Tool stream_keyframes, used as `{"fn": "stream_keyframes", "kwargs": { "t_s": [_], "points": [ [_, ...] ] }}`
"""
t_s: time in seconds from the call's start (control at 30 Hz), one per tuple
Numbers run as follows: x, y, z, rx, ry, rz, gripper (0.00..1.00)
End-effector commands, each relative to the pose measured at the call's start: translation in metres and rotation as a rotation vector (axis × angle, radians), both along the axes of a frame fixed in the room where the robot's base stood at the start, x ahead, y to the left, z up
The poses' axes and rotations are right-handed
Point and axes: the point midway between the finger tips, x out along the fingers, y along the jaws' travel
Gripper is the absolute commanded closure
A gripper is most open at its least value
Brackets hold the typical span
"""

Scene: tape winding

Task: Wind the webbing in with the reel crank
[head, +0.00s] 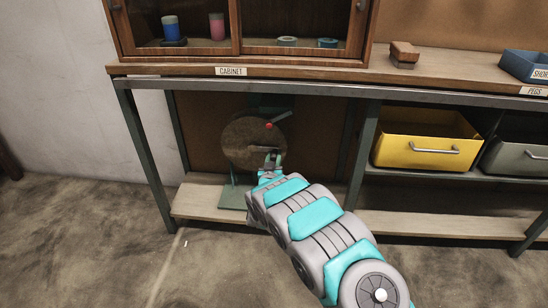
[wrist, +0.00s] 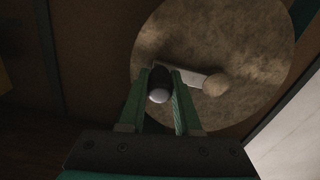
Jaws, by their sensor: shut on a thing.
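The reel (head: 246,135) is a round brown disc on a green stand (head: 232,196) under the bench. In the wrist view its mottled face (wrist: 240,45) fills the upper right. A pale crank arm (wrist: 190,78) runs left from a rounded hub (wrist: 216,85) to a dark handle knob (wrist: 159,78) with a light end. My gripper (head: 273,160) is at the lower right of the disc, its two green fingers shut on the knob, one on each side. A red-knobbed grey lever (head: 269,125) shows at the disc's upper right. I cannot make out the webbing.
The bench top (head: 450,75) overhangs the reel. A cabinet (head: 240,48) with cups and tape rolls stands on it. A yellow drawer (head: 420,138) and a grey drawer (head: 520,155) sit to the right. A bench leg (head: 146,155) stands left. The floor in front is clear.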

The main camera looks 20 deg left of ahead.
Motion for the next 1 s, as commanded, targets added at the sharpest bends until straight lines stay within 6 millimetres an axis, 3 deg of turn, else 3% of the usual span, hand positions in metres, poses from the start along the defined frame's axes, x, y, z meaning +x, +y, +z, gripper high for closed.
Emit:
{"fn": "stream_keyframes", "kwargs": {
  "t_s": [0.63, 1.0],
  "points": [
    [0.000, 0.000, -0.004, 0.038, 0.010, -0.001, 1.00],
    [-0.001, 0.004, -0.028, 0.282, 0.068, 0.000, 1.00]
  ]
}}
